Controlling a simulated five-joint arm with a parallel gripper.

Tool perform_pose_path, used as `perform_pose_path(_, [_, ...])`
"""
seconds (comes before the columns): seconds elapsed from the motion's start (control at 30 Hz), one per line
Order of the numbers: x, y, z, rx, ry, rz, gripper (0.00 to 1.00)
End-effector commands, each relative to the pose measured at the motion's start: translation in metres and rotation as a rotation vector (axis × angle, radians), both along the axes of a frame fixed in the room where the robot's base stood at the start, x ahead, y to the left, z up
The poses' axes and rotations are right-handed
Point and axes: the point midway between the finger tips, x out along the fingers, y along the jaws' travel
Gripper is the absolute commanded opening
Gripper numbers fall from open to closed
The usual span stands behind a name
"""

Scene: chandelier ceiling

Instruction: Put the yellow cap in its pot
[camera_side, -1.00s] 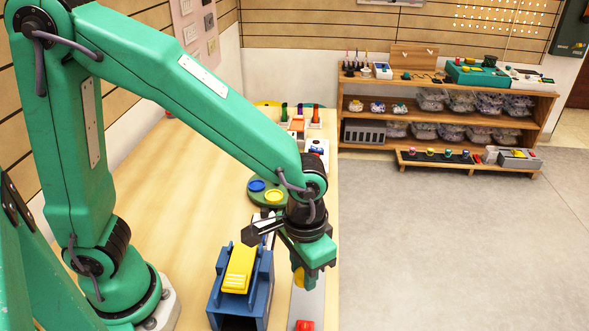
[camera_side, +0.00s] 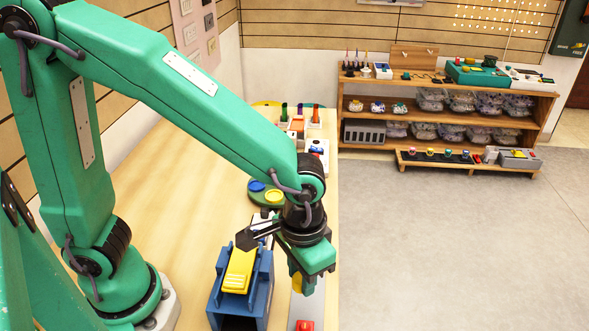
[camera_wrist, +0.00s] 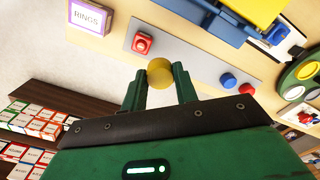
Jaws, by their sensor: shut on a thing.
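My gripper (camera_wrist: 159,88) is shut on the yellow cap (camera_wrist: 159,71), which shows round between the fingertips in the wrist view. In the side view the cap (camera_side: 297,284) hangs just under my gripper (camera_side: 301,278), over the grey strip (camera_side: 306,304) along the table's right edge. The strip (camera_wrist: 188,62) carries a red piece (camera_wrist: 142,43) on a square base, a blue cap (camera_wrist: 228,80) and another red cap (camera_wrist: 247,88). I cannot make out the yellow cap's pot; the cap and my fingers cover part of the strip.
A blue stand (camera_side: 263,281) with a yellow sloping top (camera_side: 240,270) is close left of my gripper. A green round tray (camera_side: 255,197) with blue and yellow discs lies behind. A RINGS sign (camera_wrist: 89,17) is near the strip. The table's left part is clear.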

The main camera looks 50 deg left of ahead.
Motion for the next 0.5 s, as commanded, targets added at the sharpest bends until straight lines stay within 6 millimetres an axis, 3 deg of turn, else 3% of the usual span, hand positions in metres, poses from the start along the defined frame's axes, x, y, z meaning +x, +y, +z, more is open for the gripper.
perform_pose_path(0.27, [0.02,0.014,0.0,0.0,0.0,0.059,0.08])
perform_pose_path(0.5, [0.057,0.045,0.0,0.0,0.0,0.171,0.08])
